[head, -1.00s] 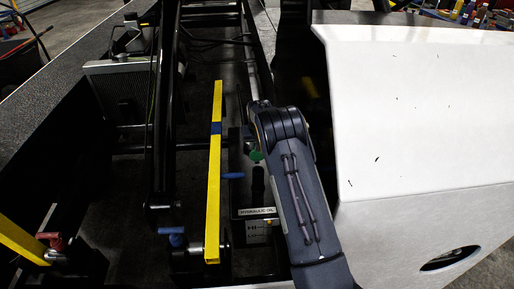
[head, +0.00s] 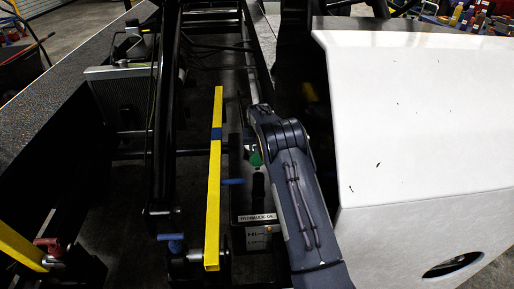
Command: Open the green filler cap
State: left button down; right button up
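The green filler cap (head: 255,159) sits on top of the dark hydraulic oil tank (head: 244,199), partly hidden by my arm. The tank's front carries a "HYDRAULIC OIL" label (head: 257,217) and a level gauge plate below it. One arm of mine comes in from the bottom, right of the cap, and bends beside it. Its gripper is hidden or too dark to make out near the cap, so I cannot tell whether it touches it. My other gripper is not in view.
A yellow bar (head: 214,190) with a blue band stands just left of the tank. Blue (head: 173,242) and red (head: 49,246) handles sit lower left. A large white panel (head: 420,120) fills the right side. Black frame beams run behind.

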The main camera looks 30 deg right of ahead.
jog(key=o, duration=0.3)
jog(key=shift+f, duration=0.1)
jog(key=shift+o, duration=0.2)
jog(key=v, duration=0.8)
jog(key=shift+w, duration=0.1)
